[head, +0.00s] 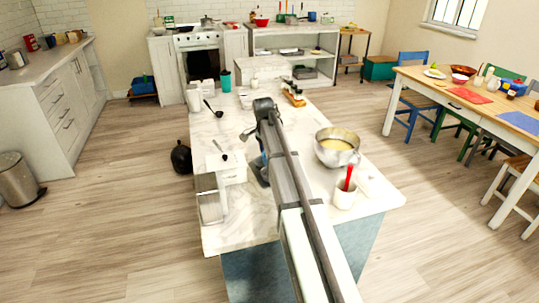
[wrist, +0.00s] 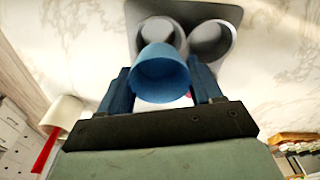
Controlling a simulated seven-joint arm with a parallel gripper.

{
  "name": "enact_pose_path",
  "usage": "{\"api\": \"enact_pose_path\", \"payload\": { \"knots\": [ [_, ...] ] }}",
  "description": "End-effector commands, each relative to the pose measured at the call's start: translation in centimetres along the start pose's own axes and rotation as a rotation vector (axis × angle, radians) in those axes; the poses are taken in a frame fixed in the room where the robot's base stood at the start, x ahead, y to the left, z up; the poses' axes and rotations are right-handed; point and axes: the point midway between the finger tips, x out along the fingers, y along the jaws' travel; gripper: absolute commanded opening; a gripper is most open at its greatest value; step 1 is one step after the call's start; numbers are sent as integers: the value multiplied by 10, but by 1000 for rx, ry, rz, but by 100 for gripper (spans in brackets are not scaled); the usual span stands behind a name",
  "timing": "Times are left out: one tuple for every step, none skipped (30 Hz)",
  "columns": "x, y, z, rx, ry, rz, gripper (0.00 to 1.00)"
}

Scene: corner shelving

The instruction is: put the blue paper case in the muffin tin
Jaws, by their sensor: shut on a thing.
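The blue paper case (wrist: 160,72) is held between the two blue fingers of my gripper (wrist: 163,82) in the wrist view. The grey muffin tin (wrist: 229,14) lies on the marble top beyond it, at the top of that view. Two of its round wells show, and the case overlaps the left one in the picture. I cannot tell how high the case is above the tin. In the head view my arm reaches over the island, and the case and tin cannot be made out clearly there.
On the island (head: 238,225), a metal bowl of batter (head: 337,147) and a white cup (head: 345,198) with a red utensil stand right of my arm. A spice rack (head: 294,95) and a teal cup (head: 226,82) stand farther back. A black ladle (head: 213,108) lies to the left.

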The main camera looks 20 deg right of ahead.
Motion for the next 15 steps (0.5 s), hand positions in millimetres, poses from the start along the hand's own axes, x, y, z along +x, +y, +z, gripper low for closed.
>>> {"api": "enact_pose_path", "payload": {
  "knots": [
    [0, 0, 0, 1, 0, 0, 36],
    [0, 0, 0, 1, 0, 0, 36],
    [0, 0, 0, 1, 0, 0, 36],
    [1, 0, 0, 1, 0, 0, 36],
    [1, 0, 0, 1, 0, 0, 36],
    [2, 0, 0, 1, 0, 0, 36],
    [2, 0, 0, 1, 0, 0, 36],
    [3, 0, 0, 1, 0, 0, 36],
    [4, 0, 0, 1, 0, 1, 36],
    [5, 0, 0, 1, 0, 1, 36],
    [6, 0, 1, 1, 0, 1, 36],
    [8, 0, 1, 1, 0, 1, 36],
    [9, 0, 1, 1, 0, 0, 36],
    [10, 0, 1, 1, 0, 0, 36],
    [12, 0, 1, 1, 0, 0, 36]
  ]
}}
